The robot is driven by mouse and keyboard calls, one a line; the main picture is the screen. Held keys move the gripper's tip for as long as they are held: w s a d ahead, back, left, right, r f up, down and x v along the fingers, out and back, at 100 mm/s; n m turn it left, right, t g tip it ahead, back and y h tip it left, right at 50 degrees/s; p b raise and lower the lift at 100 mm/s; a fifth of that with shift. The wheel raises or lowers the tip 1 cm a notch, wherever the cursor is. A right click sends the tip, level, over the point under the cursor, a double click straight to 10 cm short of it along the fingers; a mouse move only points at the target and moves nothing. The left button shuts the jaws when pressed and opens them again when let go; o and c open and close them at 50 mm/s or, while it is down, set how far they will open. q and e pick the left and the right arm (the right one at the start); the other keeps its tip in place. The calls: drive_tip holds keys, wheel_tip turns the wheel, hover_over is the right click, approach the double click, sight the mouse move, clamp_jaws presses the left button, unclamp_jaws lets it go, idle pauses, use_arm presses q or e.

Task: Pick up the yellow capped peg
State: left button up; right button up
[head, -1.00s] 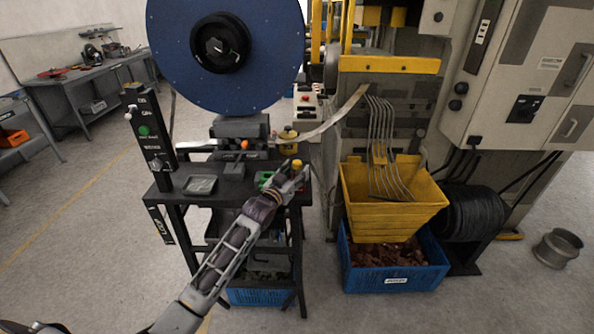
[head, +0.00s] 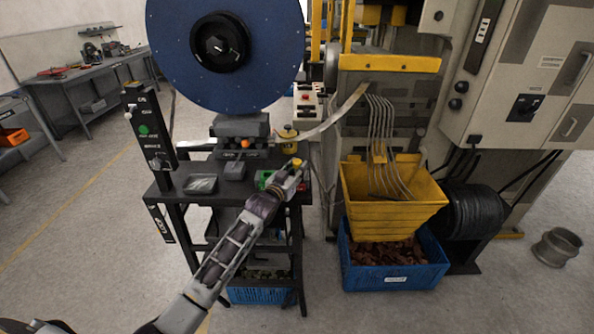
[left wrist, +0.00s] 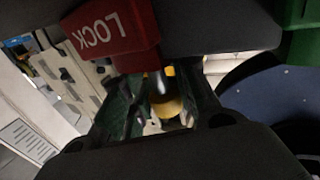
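The yellow capped peg (head: 297,162) shows as a small yellow top at the right end of the black stand, right at the tip of my left gripper (head: 292,176). In the left wrist view a yellow rounded thing, likely the peg (left wrist: 166,103), lies between the dark fingers of my left gripper (left wrist: 158,112). The fingers stand apart with gaps beside it, so the gripper looks open around it; contact cannot be made out. The peg's lower part is hidden by the gripper. My right gripper is in no view.
A red LOCK block (left wrist: 110,32) sits close in the left wrist view. On the black stand are a green item (head: 265,179), a grey tray (head: 201,184) and a yellow bottle (head: 288,138). A yellow hopper (head: 392,220) stands to the right, and a blue reel (head: 180,70) rises behind.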

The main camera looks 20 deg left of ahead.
use_arm(q)
drive_tip(key=c, duration=0.3)
drive_tip(key=shift+c, duration=0.2)
drive_tip(key=shift+r, duration=0.45)
wheel_tip(320, 180, up, 8)
drive_tip(key=shift+r+b, duration=0.25)
drive_tip(key=shift+b, duration=0.1)
drive_tip(key=shift+r, duration=0.3)
drive_tip(key=shift+p, duration=0.3)
idle(0.3)
drive_tip(key=shift+a, duration=0.1)
